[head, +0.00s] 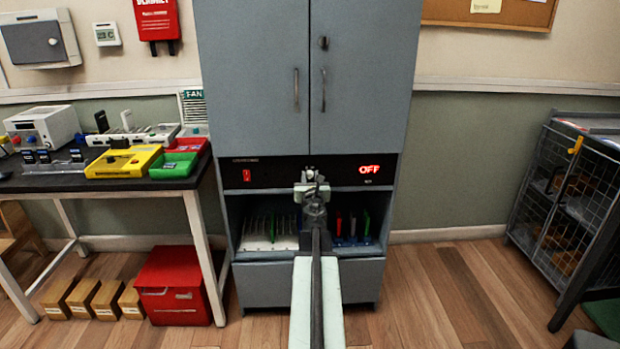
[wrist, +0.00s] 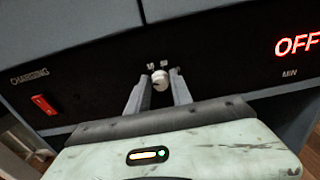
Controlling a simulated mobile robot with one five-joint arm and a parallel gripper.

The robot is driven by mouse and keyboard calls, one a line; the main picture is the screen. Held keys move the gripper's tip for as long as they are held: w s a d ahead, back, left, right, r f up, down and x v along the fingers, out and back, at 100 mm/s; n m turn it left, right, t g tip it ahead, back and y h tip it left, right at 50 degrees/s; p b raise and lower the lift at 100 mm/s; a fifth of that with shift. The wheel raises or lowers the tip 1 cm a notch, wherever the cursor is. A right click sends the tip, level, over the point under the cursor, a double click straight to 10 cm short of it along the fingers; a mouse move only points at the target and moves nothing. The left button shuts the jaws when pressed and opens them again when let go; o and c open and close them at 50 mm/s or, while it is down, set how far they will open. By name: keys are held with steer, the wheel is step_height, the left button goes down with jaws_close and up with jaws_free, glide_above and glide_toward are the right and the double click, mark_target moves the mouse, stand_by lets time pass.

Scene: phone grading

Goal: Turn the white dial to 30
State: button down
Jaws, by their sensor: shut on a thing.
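The white dial (wrist: 160,79) sits on the black control panel of the grey cabinet. My gripper (wrist: 159,86) reaches up to the panel and its two fingers are shut on the dial, one on each side. In the head view my gripper (head: 311,190) is in front of the panel and hides most of the dial. Small marks show above the dial in the wrist view, too small to read.
A red switch (wrist: 44,104) is left of the dial under "CHARGING". Below the panel, an open shelf holds a white rack (head: 268,243) and several coloured upright pieces. A workbench (head: 100,190) with trays stands left, a wire cage (head: 572,195) right. Floor right of the cabinet is clear.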

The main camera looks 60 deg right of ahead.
steer(key=shift+a+m, duration=0.15)
steer(key=shift+m, duration=0.25)
steer(key=m, duration=0.2)
steer(key=shift+f+m, duration=0.1)
steer(key=shift+m, duration=0.3)
steer(key=m, duration=0.5)
steer(key=shift+s, duration=0.1)
steer(key=m, duration=0.5)
steer(key=shift+f+m, duration=0.1)
steer(key=shift+m, duration=1.9)
steer(key=c, duration=1.2)
jaws_free()
